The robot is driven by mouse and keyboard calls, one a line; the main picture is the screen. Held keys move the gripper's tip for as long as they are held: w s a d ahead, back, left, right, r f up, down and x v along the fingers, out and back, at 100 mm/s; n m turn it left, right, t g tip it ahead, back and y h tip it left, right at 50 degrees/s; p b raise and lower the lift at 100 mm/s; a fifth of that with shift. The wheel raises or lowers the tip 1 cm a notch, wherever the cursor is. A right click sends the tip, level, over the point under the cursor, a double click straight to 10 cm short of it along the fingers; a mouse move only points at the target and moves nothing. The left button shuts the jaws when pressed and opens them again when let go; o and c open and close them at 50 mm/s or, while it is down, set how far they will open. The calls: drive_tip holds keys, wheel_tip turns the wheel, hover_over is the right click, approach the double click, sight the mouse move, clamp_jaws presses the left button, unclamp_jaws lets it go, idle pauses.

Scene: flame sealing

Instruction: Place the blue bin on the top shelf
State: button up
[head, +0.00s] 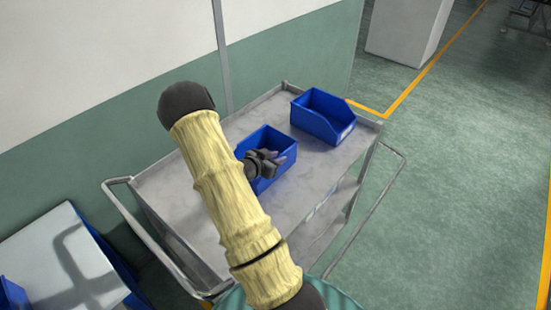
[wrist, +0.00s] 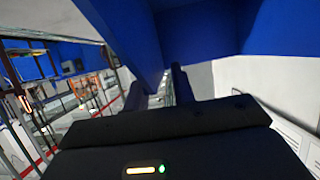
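Two blue bins are on the top of a grey metal cart. The nearer blue bin (head: 283,136) is partly hidden by my gripper and arm. The farther blue bin (head: 322,117) stands at the cart's far right end, clear of my gripper. My gripper (head: 278,158) is at the nearer bin, over its opening in the head view. In the wrist view two dark fingers (wrist: 167,88) are apart, with a narrow gap between them. A blue bin wall (wrist: 132,42) comes down close to the fingers; I cannot tell whether they touch it.
The cart top (head: 190,200) has bare room at the near left and right. A cart handle (head: 122,213) sticks out on the left. A white-topped table (head: 65,255) with blue bins near it stands at the lower left. A green and white wall (head: 100,135) runs behind.

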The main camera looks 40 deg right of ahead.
drive_tip(key=b+v, duration=0.2)
drive_tip(key=v, duration=1)
drive_tip(key=shift+s, duration=0.1)
